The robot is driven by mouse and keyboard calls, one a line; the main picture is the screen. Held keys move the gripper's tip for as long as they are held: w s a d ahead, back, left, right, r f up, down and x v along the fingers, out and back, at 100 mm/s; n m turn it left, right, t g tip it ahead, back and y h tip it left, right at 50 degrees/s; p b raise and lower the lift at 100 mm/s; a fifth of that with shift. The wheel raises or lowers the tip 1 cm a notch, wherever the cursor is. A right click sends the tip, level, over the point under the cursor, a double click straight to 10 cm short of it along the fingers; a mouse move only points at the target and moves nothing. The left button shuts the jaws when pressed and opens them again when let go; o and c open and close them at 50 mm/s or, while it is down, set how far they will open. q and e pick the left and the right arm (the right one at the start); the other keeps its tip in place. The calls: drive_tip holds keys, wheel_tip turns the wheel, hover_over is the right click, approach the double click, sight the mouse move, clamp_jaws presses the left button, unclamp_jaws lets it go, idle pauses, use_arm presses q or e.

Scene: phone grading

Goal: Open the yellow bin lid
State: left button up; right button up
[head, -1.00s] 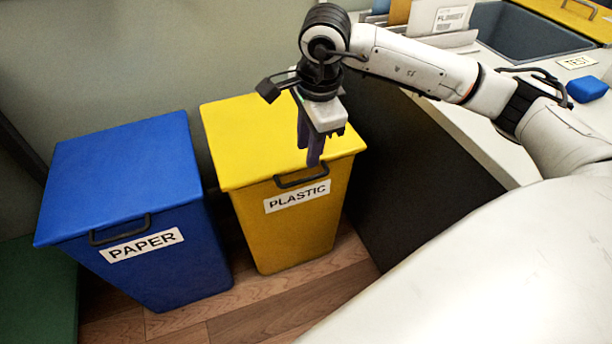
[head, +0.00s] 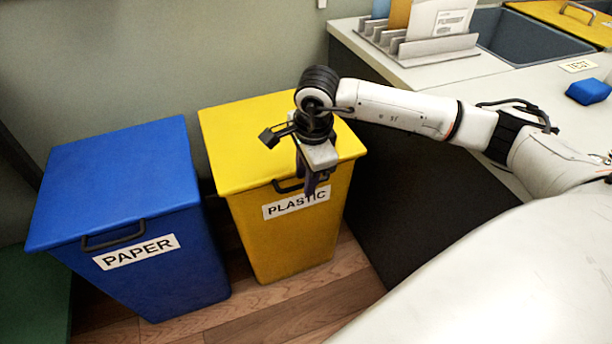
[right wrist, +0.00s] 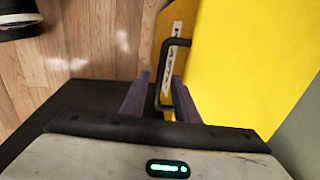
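The yellow bin (head: 290,240) marked PLASTIC stands on the floor. Its yellow lid (head: 240,130) lies flat and shut, with a dark handle (head: 286,188) on the front edge. My right gripper (head: 310,190) points down at the handle, hiding its right part and some of the label. In the right wrist view the two purple fingers of my right gripper (right wrist: 160,98) are apart, and the dark handle (right wrist: 166,75) reaches into the space between them. I cannot tell whether they touch it. My left gripper is not in view.
A blue bin (head: 165,270) marked PAPER stands close on the left, its lid shut. A white counter (head: 430,75) with a dark side rises on the right, holding a file rack (head: 405,45), a grey sink-like tray (head: 520,40) and a blue object (head: 588,91).

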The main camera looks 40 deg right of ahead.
clamp_jaws()
drive_tip(key=shift+r, duration=0.1)
